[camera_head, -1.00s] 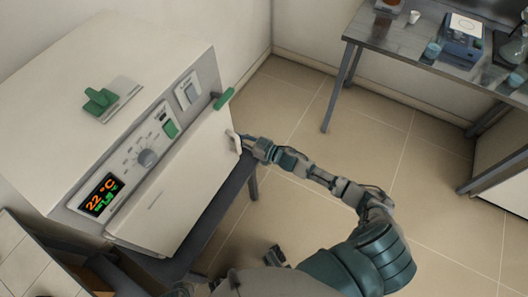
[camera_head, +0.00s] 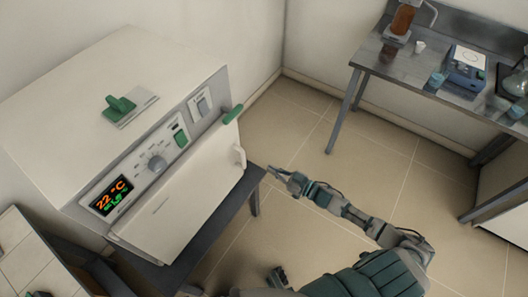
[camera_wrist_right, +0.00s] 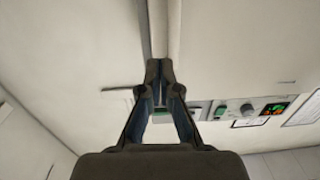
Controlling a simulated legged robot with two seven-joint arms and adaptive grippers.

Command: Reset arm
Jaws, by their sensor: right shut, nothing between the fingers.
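My right gripper (camera_head: 274,171) is shut and empty in the head view. It is in the air just right of the furnace door's white handle (camera_head: 240,157), apart from it. In the right wrist view the fingertips (camera_wrist_right: 159,70) of this gripper meet, with nothing between them. The white muffle furnace (camera_head: 125,75) stands at the left of the head view. Its front door (camera_head: 180,210) looks shut, and its display (camera_head: 111,195) reads 22 °C.
The furnace stands on a dark table (camera_head: 222,212). A green knob (camera_head: 120,105) is on its top and a green lever (camera_head: 232,114) at its upper front edge. A metal bench (camera_head: 400,65) with labware is at upper right. The tiled floor between is clear.

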